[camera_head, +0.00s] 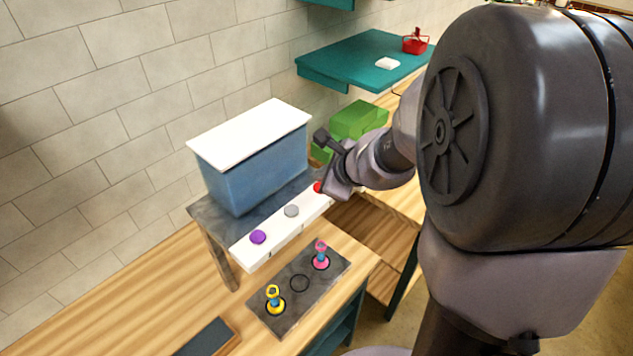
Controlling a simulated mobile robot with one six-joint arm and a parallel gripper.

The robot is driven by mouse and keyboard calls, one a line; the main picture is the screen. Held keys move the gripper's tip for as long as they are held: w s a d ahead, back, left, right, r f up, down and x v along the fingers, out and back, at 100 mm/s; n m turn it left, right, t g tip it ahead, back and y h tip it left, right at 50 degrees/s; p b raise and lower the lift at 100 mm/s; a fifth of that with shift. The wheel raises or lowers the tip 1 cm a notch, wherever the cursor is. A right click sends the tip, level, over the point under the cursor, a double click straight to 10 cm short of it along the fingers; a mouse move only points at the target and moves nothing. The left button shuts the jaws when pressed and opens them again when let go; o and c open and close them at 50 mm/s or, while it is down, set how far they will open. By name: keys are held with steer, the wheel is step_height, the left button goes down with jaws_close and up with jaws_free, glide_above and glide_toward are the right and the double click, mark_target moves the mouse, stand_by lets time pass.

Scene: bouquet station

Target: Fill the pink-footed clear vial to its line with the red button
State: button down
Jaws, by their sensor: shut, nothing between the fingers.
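The pink-footed vial (321,256) stands upright in the right-hand place of a dark grey plate (279,318) on the wooden bench. It is small in the picture; I cannot make out its line or its fill level. The red button (318,187) is at the right end of a white panel (274,236), partly hidden by my gripper. My gripper (327,194) is shut and empty, right beside the red button. I cannot tell whether it touches or presses it.
A grey button (291,210) and a purple button (258,237) share the panel. A yellow-footed vial (274,299) stands left of an empty ring (299,283). A blue tank (255,170) with a white lid stands behind. Green boxes (358,118) sit beyond my gripper.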

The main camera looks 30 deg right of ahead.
stand_by(0.3)
steer(key=shift+f+b, duration=0.45)
steer(key=shift+b, duration=0.1)
steer(key=shift+f+b, duration=0.55)
steer(key=shift+b, duration=0.1)
stand_by(0.5)
steer(key=shift+r, duration=0.15)
steer(key=shift+r+p, duration=0.85)
steer(key=shift+p, duration=0.05)
steer(key=shift+r, duration=0.1)
step_height(320, 180, up, 5)
steer(key=p, duration=0.4)
steer(key=shift+p, duration=0.35)
